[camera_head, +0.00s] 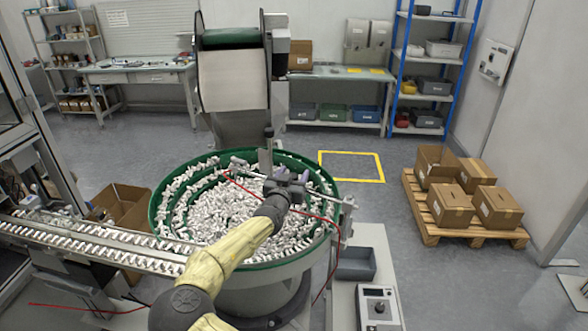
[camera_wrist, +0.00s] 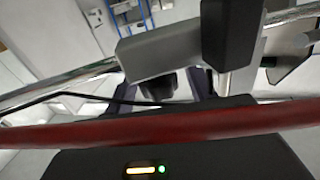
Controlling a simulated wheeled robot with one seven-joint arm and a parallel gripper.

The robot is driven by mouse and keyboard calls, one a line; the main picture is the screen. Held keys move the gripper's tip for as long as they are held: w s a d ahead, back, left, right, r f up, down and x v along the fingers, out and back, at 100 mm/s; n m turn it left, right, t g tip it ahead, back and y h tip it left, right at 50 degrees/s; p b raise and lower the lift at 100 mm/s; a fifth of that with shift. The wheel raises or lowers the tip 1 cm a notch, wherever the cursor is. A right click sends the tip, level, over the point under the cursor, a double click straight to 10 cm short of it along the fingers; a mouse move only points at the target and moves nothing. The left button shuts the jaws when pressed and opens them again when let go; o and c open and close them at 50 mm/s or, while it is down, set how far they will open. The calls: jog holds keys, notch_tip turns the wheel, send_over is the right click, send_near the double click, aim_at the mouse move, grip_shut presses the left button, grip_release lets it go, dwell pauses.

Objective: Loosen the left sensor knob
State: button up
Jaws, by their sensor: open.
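My gripper (camera_head: 287,187) is at the metal rod across the right part of the bowl feeder (camera_head: 327,195). In the wrist view, its dark fingers (camera_wrist: 158,88) are open, one on each side of a small dark round part, which looks like the sensor knob (camera_wrist: 158,82). This knob sits under a grey clamp block (camera_wrist: 168,50) on the rod. I cannot tell whether the fingers touch it. A black upright block (camera_wrist: 231,35) stands right of the clamp. In the head view, my gripper and the clamp parts overlap, and the knob cannot be made out.
White caps (camera_head: 215,205) fill the bowl. The hopper (camera_head: 235,80) stands behind. A control box (camera_head: 379,306) lies at front right.

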jog(key=shift+w+d, duration=0.15)
jog(key=shift+w, duration=0.35)
jog(key=shift+c, duration=0.2)
jog(key=c, duration=0.9)
jog(key=shift+n+t+y+b, duration=0.3)
jog(key=shift+n+y+b, duration=0.3)
jog(key=shift+y, duration=0.7)
jog(key=n+y+b, duration=0.1)
jog(key=y, duration=0.1)
jog(key=n+y+b, duration=0.1)
jog(key=n+y, duration=0.1)
jog(key=n+y+b, duration=0.1)
jog(key=y, duration=0.1)
jog(key=shift+a+n+y+b, duration=0.3)
jog(key=shift+n+y+b, duration=0.05)
jog(key=shift+n+y, duration=0.05)
jog(key=n+g+y, duration=0.1)
jog(key=n+y, duration=0.1)
jog(key=n+g+y+b, duration=0.1)
jog(key=y, duration=0.1)
jog(key=shift+a+g, duration=0.25)
jog(key=shift+g, duration=0.05)
jog(key=shift+s+a+r+n+g+y, duration=0.1)
jog(key=shift+a+n+g+y, duration=0.05)
jog(key=shift+n+g+y, duration=0.45)
jog(key=shift+s+a+n+g+y, duration=0.1)
jog(key=shift+n+g+y, duration=0.25)
jog(key=shift+y, duration=0.45)
